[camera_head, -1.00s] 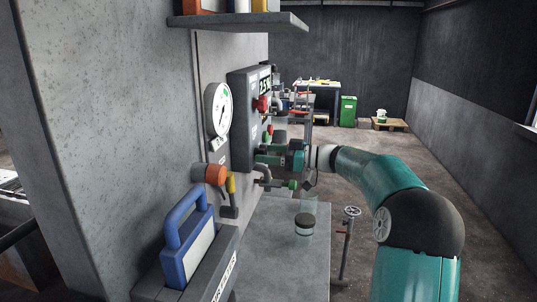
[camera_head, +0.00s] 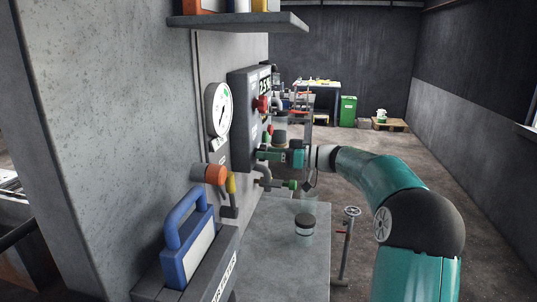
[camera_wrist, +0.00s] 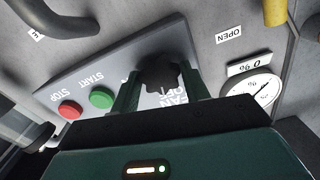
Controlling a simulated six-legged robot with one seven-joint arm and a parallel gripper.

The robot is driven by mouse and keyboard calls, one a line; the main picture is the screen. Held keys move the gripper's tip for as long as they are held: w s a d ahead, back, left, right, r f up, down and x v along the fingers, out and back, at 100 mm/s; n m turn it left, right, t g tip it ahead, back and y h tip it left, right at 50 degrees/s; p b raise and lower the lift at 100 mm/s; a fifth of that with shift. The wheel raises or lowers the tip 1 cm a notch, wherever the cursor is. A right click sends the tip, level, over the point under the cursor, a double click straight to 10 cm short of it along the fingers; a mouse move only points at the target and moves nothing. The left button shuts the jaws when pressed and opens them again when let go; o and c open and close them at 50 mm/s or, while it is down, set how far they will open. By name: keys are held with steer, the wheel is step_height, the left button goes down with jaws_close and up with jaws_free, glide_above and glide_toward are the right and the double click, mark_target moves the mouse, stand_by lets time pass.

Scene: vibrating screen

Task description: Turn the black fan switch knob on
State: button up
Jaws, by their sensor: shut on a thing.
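The black fan switch knob (camera_wrist: 158,74) shows in the wrist view, on a grey panel with partly hidden "FAN" and "OFF" lettering beside it. My gripper (camera_wrist: 157,88) has its two green fingers on either side of the knob and is shut on it. In the head view my gripper (camera_head: 262,155) reaches the front of the grey control box (camera_head: 240,115) from the right. The knob is hidden there. The knob's exact pointing direction is hard to tell.
In the wrist view, a green START button (camera_wrist: 101,97) and a red STOP button (camera_wrist: 70,110) sit left of the knob, and a gauge (camera_wrist: 262,92) sits right. Below my arm, a jar (camera_head: 304,226) stands on a grey table (camera_head: 270,250).

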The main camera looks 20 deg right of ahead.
steer(key=shift+m, duration=7.8)
steer(key=o, duration=0.9)
steer(key=shift+o, duration=0.2)
steer(key=shift+d, duration=0.1)
steer(key=v, duration=1.3)
steer(key=shift+s+d, duration=0.2)
steer(key=shift+s, duration=0.1)
